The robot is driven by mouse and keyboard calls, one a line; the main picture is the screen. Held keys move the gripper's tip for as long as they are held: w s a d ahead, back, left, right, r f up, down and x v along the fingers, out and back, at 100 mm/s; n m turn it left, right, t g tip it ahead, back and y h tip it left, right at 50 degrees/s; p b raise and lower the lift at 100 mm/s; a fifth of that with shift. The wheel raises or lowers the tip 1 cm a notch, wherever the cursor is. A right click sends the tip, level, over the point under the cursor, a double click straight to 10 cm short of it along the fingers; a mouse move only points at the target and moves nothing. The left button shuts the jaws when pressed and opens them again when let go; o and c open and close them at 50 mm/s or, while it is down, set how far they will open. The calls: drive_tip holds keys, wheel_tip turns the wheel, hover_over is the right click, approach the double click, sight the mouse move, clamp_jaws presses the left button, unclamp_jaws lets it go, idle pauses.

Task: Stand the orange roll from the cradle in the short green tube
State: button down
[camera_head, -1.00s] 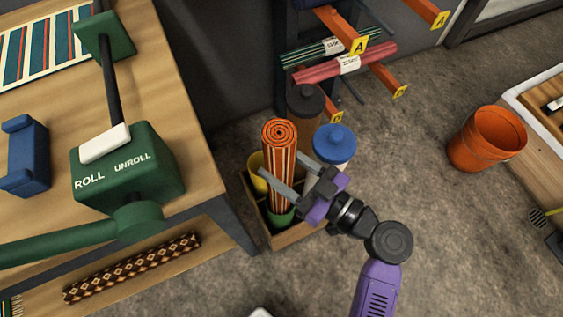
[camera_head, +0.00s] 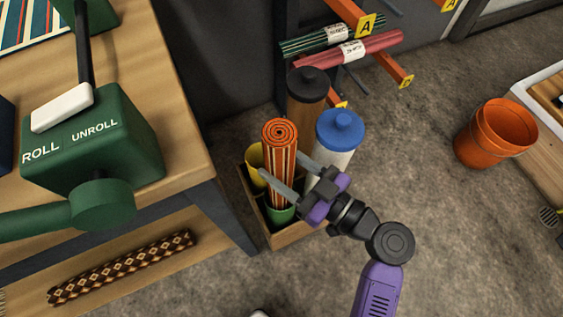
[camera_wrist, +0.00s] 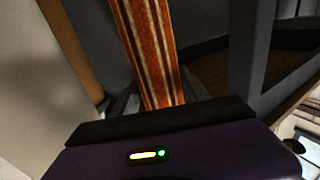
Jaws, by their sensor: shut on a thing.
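The orange striped roll (camera_head: 280,170) stands upright, spiral end up. Its lower end meets the mouth of the short green tube (camera_head: 281,215) and appears to be inside it; the tube's rim hides the very bottom. My gripper (camera_head: 287,172) is shut on the roll from the right, with one grey finger across its near side and the other behind its right side. In the wrist view, the roll's striped side (camera_wrist: 150,50) runs between the fingers. The cradle cannot be picked out.
The green tube is in a wooden box (camera_head: 290,239) with a yellow tube (camera_head: 254,158). A blue-lidded white container (camera_head: 336,150) and a brown tube (camera_head: 306,105) stand close behind. A table (camera_head: 180,150) is left; an orange bucket (camera_head: 495,133) is right. Floor between is clear.

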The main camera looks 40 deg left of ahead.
drive_tip(key=shift+r, duration=0.1)
drive_tip(key=shift+c, duration=2.4)
unclamp_jaws()
drive_tip(key=d, duration=0.7)
drive_tip(key=shift+w+d+p, duration=0.1)
drive_tip(key=shift+w+p, duration=0.1)
drive_tip(key=shift+p, duration=0.2)
drive_tip(key=shift+d, duration=0.3)
